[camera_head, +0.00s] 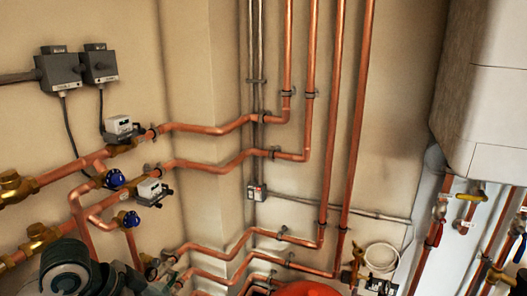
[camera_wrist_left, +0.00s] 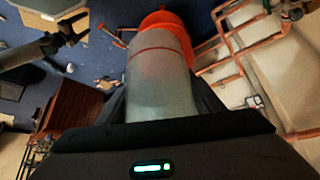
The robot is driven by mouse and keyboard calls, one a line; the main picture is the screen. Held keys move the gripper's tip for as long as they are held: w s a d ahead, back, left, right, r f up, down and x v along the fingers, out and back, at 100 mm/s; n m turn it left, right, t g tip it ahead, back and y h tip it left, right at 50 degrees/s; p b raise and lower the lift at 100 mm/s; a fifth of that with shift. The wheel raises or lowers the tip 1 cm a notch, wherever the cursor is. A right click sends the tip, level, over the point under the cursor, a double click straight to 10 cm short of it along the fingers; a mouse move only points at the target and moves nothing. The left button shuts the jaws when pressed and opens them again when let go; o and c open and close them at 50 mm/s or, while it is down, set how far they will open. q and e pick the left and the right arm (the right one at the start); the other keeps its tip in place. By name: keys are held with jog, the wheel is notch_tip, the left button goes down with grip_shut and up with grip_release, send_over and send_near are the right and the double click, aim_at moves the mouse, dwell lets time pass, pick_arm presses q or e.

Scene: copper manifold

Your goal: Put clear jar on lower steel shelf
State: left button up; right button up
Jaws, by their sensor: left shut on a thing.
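The clear jar (camera_wrist_left: 160,85) is a pale, see-through cylinder in the middle of the left wrist view. My left gripper (camera_wrist_left: 160,108) is shut on it, with a dark finger on each side. An orange-red rounded thing shows behind the jar's far end. My right gripper (camera_wrist_left: 73,28) is at the top left of the left wrist view, with its fingers apart and nothing seen between them. In the head view, part of my arm shows at the lower left, but the jar cannot be made out. I cannot make out the lower steel shelf in either view.
Copper pipes (camera_head: 327,140) run along the wall, with brass valves (camera_head: 40,236) at the left. A white boiler casing (camera_head: 490,110) hangs at the right. A red rounded vessel (camera_head: 305,290) shows at the bottom edge. A brown wooden piece (camera_wrist_left: 75,112) stands left of the jar.

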pick_arm(q)
jog(key=shift+f, duration=0.1)
dwell(0.8)
notch_tip(320, 180, down, 11)
jog(key=w+n+t+y, duration=0.1)
jog(key=n+y, duration=0.4)
jog(key=n, duration=0.5)
jog(key=shift+w+r+n+t, duration=0.2)
jog(key=shift+w+n+t, duration=0.2)
jog(key=shift+t, duration=0.5)
